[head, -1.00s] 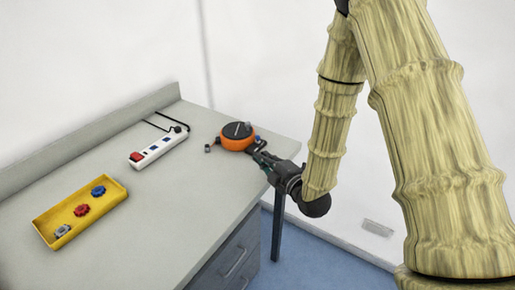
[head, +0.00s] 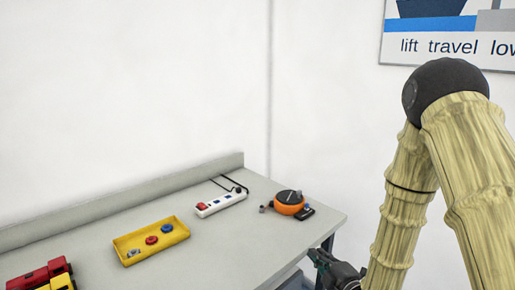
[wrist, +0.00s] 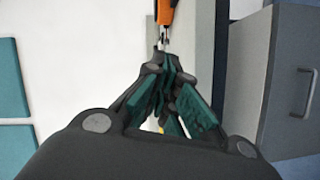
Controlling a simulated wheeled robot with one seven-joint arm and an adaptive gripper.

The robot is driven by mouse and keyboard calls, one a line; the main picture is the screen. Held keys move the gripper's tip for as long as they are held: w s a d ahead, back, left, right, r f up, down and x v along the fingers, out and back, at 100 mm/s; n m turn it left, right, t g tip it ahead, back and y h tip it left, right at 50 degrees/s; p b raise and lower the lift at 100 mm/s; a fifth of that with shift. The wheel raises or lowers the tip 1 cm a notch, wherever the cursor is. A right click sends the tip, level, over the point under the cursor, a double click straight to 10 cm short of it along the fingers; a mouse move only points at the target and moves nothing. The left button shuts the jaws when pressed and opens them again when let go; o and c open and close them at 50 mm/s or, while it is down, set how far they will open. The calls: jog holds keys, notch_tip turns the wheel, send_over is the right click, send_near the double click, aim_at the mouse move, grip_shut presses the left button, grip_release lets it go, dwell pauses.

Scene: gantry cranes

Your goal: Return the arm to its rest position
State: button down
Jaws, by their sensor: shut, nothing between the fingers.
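My arm comes down at the right of the head view. My gripper (head: 318,258) hangs low beside the right end of the bench, near its front corner and apart from the orange round device (head: 289,203). In the wrist view the green-padded fingers of my gripper (wrist: 164,62) are together with nothing held between them. The lower part of my wrist is cut off by the bottom edge of the head view.
The grey bench (head: 215,262) holds a yellow tray (head: 128,258) with small parts, a white power strip (head: 221,204) and red and yellow toys (head: 42,277). The wrist view shows a grey drawer cabinet (wrist: 262,80) at right and an orange object (wrist: 166,12) beyond the fingertips.

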jog(key=s+d+f+m+g+h, duration=0.15)
jog(key=s+f+m+g, duration=0.35)
jog(key=f, duration=0.6)
jog(key=s+d+f+m+g+h, duration=0.15)
jog(key=s+f+m, duration=0.25)
jog(key=s+f, duration=0.5)
jog(key=s+f+m+g+h, duration=0.1)
jog(key=s+f+m+g, duration=0.3)
jog(key=s+f, duration=0.3)
jog(key=s+d+f+m+g+h, duration=0.1)
jog(key=s+f+m+g, duration=0.4)
jog(key=s, duration=1.3)
notch_tip(320, 180, down, 3)
jog(key=shift+s+d+m+h, duration=0.25)
jog(key=shift+m+h, duration=0.15)
jog(key=shift+m, duration=0.3)
jog(key=shift+g, duration=0.25)
